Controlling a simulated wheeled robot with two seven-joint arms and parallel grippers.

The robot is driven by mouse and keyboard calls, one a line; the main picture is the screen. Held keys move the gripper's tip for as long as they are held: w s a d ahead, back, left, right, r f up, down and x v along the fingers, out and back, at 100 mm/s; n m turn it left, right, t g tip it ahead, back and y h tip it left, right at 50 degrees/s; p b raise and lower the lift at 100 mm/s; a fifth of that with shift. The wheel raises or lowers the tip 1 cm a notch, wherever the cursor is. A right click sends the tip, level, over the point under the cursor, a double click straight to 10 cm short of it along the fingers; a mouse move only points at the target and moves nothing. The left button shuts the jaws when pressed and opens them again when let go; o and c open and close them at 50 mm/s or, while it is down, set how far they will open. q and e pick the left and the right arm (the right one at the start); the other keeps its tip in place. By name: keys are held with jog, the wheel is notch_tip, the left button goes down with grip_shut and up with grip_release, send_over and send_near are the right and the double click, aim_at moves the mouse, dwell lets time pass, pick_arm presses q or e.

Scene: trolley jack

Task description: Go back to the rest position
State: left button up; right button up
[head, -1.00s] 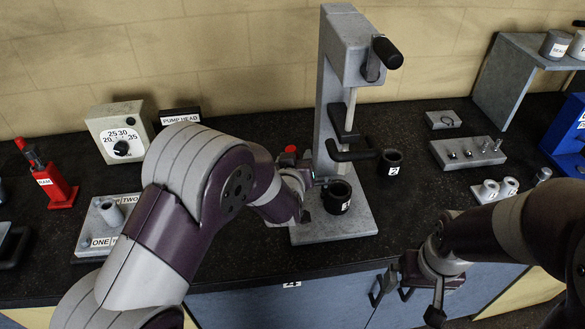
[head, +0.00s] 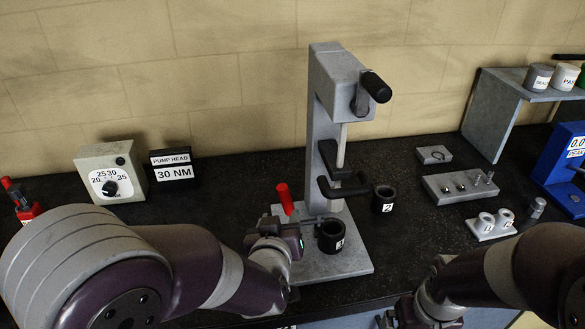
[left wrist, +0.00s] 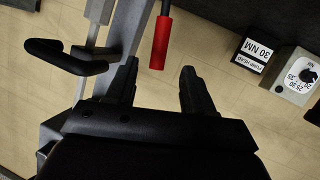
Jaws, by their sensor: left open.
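My left gripper (head: 292,232) is at the left side of the grey press (head: 325,130), beside its base and left of the black cup (head: 332,236) on it. In the left wrist view its two fingers (left wrist: 158,85) are spread, with nothing held between them. A red handle (head: 285,198) stands just behind the gripper; in the left wrist view the handle (left wrist: 160,42) lies beyond the fingertips. My right gripper (head: 400,316) is at the bottom edge, partly cut off, and its fingers are not clear.
A dial box (head: 111,172) and a pump head sign (head: 172,165) stand at the back left. A black ring marked 2 (head: 384,199), a pin plate (head: 460,186) and a grey shelf (head: 495,112) are to the right. The press's black handle (head: 376,87) juts out above.

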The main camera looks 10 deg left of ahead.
pick_arm(q)
jog(key=s+d+f+m+g+h, duration=0.2)
jog(key=s+f+m+g, duration=0.2)
jog(key=s+f+g, duration=0.45)
jog(key=s+a+f+n+g+y, duration=0.1)
jog(key=s+a+g+y, duration=0.1)
jog(key=s+a+g, duration=0.2)
jog(key=s+a, duration=0.3)
jog(key=a, duration=0.5)
jog(key=shift+a, duration=0.4)
